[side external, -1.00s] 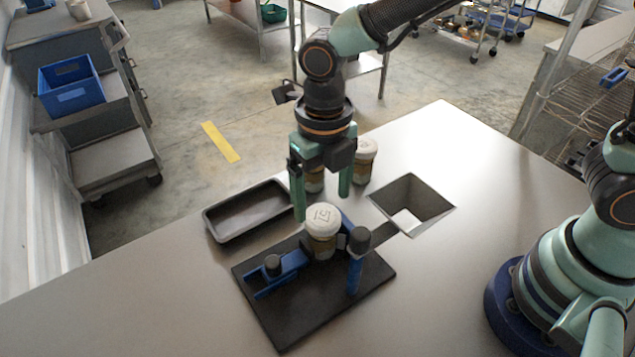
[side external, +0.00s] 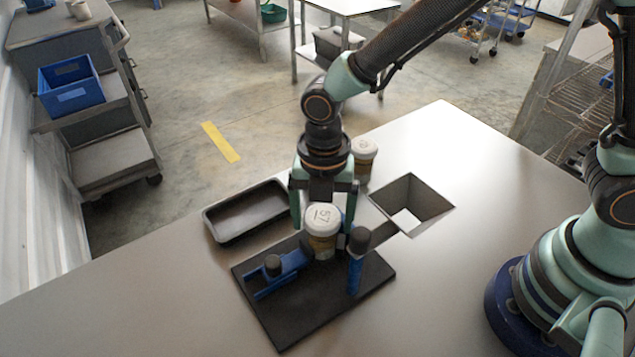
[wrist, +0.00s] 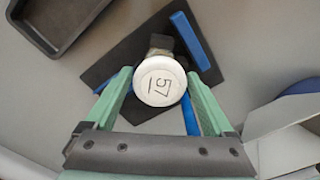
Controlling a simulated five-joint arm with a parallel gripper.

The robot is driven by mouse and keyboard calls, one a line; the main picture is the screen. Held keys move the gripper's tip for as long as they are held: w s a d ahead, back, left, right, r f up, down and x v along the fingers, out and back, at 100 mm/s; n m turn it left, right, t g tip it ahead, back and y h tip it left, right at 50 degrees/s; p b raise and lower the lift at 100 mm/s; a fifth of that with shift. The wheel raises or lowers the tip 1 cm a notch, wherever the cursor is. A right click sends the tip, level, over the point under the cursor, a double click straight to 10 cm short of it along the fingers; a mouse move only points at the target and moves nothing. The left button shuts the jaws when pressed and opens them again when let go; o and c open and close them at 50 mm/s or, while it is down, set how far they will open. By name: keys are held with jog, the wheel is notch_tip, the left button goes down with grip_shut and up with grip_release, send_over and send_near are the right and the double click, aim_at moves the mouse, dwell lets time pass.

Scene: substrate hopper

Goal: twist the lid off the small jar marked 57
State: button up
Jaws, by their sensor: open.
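The small jar (side external: 322,244) marked 57 has a white lid (side external: 321,217) and stands upright in a blue clamp fixture (side external: 290,264) on a black board (side external: 310,302). Whether the lid is loose cannot be told. My gripper (side external: 323,226) points down, with its two green fingers apart, one on each side of the lid. The fingers look very near the lid's sides; contact is not clear.
Another white-lidded jar (side external: 364,150) stands behind, to the right of my gripper. A dark empty tray (side external: 215,228) lies at left. A blue-based post (side external: 355,270) with a black knob stands close to the jar.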

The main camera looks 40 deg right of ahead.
jog(key=m, duration=1.5)
jog(key=c, duration=0.8)
